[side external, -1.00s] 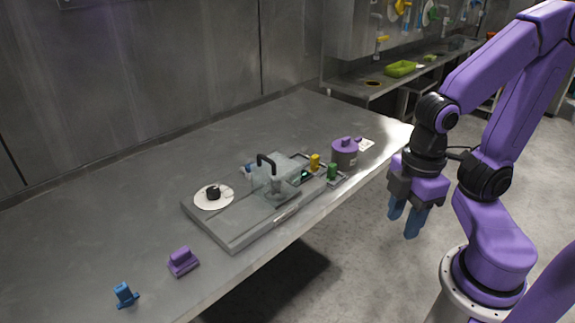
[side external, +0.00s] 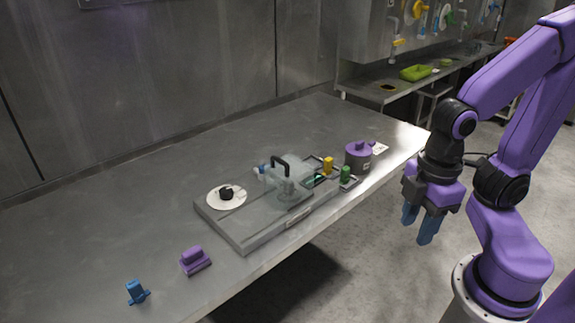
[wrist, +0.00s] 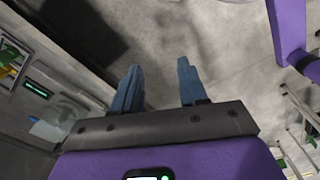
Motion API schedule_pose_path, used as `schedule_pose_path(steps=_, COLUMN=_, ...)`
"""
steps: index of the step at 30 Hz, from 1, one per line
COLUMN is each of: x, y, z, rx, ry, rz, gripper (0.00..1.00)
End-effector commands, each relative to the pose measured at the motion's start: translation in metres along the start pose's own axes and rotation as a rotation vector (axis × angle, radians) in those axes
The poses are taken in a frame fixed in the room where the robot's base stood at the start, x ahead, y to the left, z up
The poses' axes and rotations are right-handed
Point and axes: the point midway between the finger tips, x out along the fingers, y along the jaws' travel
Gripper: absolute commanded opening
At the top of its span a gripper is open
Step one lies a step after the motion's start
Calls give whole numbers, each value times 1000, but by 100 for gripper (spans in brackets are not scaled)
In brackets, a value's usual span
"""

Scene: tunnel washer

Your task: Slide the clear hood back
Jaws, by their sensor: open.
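The clear hood (side external: 290,183) is a see-through cover with a black handle (side external: 281,162) on top. It sits on the grey machine base (side external: 245,226) on the steel table, toward the base's right end. A green-lit display (wrist: 37,89) shows at the left of the wrist view. My gripper (side external: 424,226) hangs to the right of the table, beyond its front edge and well apart from the hood. Its blue fingers (wrist: 160,88) point down, are spread apart and hold nothing.
A white disc (side external: 228,203) with a black knob (side external: 226,193) lies on the base's left end. A purple pot (side external: 358,156), yellow block (side external: 328,165) and green block (side external: 346,173) stand right of the hood. Purple (side external: 194,260) and blue (side external: 136,291) pieces stand front left. The table's back is clear.

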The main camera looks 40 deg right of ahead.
Motion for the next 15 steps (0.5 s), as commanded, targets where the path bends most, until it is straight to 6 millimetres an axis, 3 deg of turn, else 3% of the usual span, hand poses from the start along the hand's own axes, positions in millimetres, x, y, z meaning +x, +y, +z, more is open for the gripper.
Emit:
schedule_pose_path(steps=8, x=-2, y=1, z=-3, rx=11, ry=0, rz=-1, gripper=38)
schedule_pose_path(steps=11, x=-10, y=8, z=-17, rx=59, ry=3, rz=-6, gripper=38)
schedule_pose_path(steps=15, x=-32, y=32, z=-54, rx=195, ry=5, rz=-21, gripper=38)
